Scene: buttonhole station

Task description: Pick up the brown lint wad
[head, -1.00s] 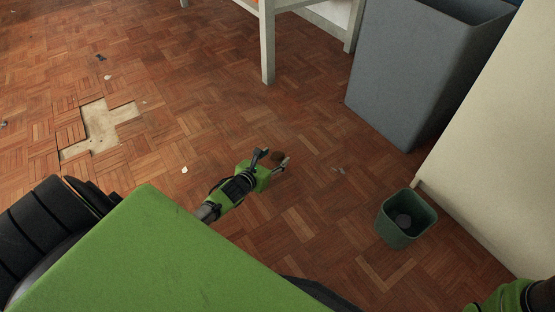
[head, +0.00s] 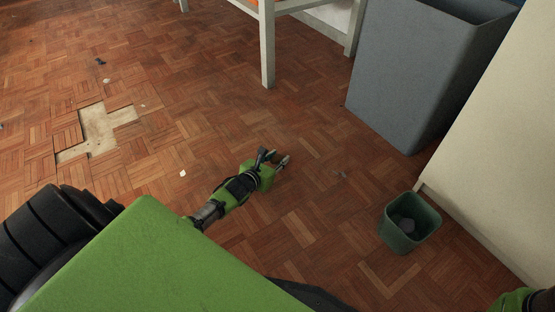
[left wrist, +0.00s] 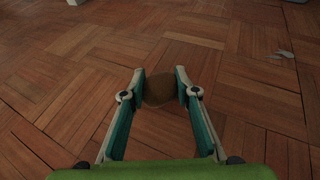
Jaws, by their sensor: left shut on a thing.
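The brown lint wad (left wrist: 159,88) is a small, roundish brown lump between the two fingertips in the left wrist view. My left gripper (left wrist: 161,84) is shut on it, with one finger at each side of the wad. In the head view my left gripper (head: 276,158) is low over the parquet floor near the middle, and the wad is hard to make out between its fingers. I cannot tell if the wad still touches the floor. Only a green part of my right arm shows at the bottom right corner of the head view; its gripper is out of view.
A large grey bin (head: 405,85) and a pale cabinet (head: 497,165) stand beyond. A white table leg (head: 267,45) is at the top. Light scraps (head: 183,173) lie on the open floor.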

